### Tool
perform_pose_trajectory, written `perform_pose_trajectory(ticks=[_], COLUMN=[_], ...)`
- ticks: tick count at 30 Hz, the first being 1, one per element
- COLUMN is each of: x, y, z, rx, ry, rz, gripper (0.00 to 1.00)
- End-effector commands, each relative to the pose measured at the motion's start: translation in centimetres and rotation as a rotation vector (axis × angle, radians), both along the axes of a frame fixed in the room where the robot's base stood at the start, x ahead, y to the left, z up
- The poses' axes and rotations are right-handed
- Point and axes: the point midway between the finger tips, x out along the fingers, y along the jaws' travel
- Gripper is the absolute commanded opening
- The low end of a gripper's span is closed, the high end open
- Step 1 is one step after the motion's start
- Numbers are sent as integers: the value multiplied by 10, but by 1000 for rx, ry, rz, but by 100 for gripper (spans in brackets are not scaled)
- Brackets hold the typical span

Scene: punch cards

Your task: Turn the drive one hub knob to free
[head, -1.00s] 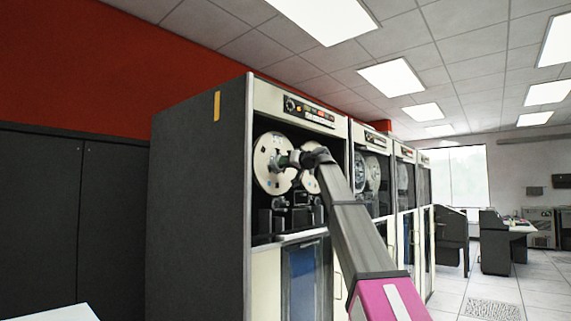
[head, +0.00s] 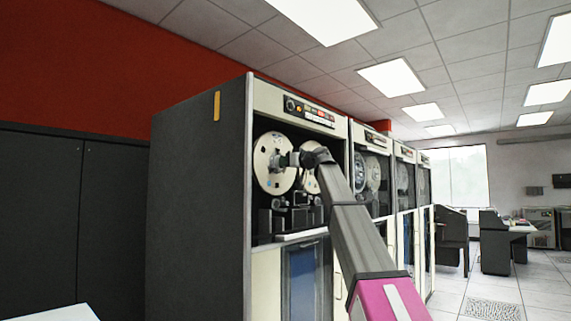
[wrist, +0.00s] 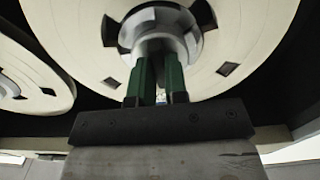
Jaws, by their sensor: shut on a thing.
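The nearest tape drive cabinet (head: 245,200) has an open bay with two pale reels. The left reel (head: 266,172) carries a hub with a grey central knob, which shows in the wrist view (wrist: 160,25) at top centre. My gripper (head: 284,160) reaches in from the right at that hub. In the wrist view, its two green fingers (wrist: 160,72) are shut on the hub knob. The fingers and palm cover the lower part of the hub. The knob's marking for free cannot be read.
A second reel (head: 311,180) sits close on the right, behind my wrist. Tape-path parts (head: 290,215) lie below the reels. More drive cabinets (head: 405,210) stand in a row to the right. Open floor (head: 515,290) lies at the far right.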

Motion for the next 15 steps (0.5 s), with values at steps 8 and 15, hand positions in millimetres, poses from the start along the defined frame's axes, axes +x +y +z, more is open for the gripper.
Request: perform_pose_trajectory(ticks=[8,15], x=[0,-2], y=[0,-2], z=[0,0], rx=[0,1], ry=[1,1], rz=[0,0], gripper=[39,39])
